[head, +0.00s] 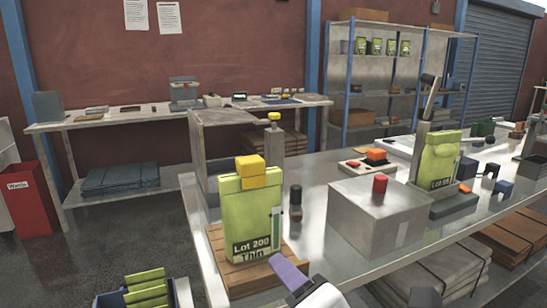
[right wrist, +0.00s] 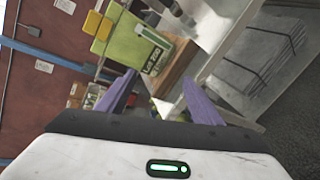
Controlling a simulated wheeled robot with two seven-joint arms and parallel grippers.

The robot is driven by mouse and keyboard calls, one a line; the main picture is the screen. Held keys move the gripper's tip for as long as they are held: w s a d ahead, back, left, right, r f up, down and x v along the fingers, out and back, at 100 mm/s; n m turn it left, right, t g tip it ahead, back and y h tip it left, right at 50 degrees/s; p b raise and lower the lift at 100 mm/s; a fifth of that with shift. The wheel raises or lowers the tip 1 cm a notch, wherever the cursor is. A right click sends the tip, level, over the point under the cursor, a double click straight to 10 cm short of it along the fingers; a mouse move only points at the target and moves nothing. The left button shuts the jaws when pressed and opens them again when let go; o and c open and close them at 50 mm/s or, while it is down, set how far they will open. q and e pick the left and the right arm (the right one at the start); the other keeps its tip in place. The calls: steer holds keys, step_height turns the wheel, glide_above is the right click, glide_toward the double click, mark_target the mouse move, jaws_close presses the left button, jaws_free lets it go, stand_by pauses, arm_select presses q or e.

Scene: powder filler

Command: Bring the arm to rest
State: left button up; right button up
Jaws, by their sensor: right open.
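My right gripper (head: 289,275) comes in from the bottom of the head view. One purple finger shows there, at the front right corner of a wooden board (head: 222,268). In the right wrist view both purple fingers of my right gripper (right wrist: 160,97) are spread apart with nothing between them. A green bag (head: 240,215) marked "Lot 200 Thin" stands on the board, with a yellow clip (head: 250,172) on its top. The bag also shows tilted in the right wrist view (right wrist: 135,45), beyond the fingers. My left gripper is not in view.
A grey box (head: 375,230) with a red button stands right of the bag on the metal table. Another green bag (head: 437,160) stands behind it. A bin with green packets (head: 147,282) is at the bottom left. A red waste bin (head: 32,200) stands far left.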

steer(key=s+d+f+m+g+h, duration=0.1)
steer(key=s+d+f+m+g, duration=0.2)
steer(key=d+f+m, duration=0.35)
steer(key=s+d+f+m+g+h, duration=0.2)
steer(key=s+d+f+m, duration=0.15)
steer(key=f+m, duration=0.6)
steer(key=s+d+f+m+g+h, duration=0.1)
steer(key=s+d+f+m+g, duration=0.1)
steer(key=s+d+f+m, duration=0.4)
steer(key=s+d+f+m+g, duration=0.3)
steer(key=s+f, duration=0.4)
steer(key=s, duration=0.1)
steer(key=w+a+f+t+y, duration=0.1)
steer(key=w+a+f+t, duration=0.1)
steer(key=f, duration=0.3)
steer(key=w+a+f+t+y, duration=0.1)
steer(key=w+a+f+t, duration=0.2)
steer(key=f, duration=0.3)
steer(key=shift+a+n, duration=0.3)
steer(key=shift+a, duration=0.3)
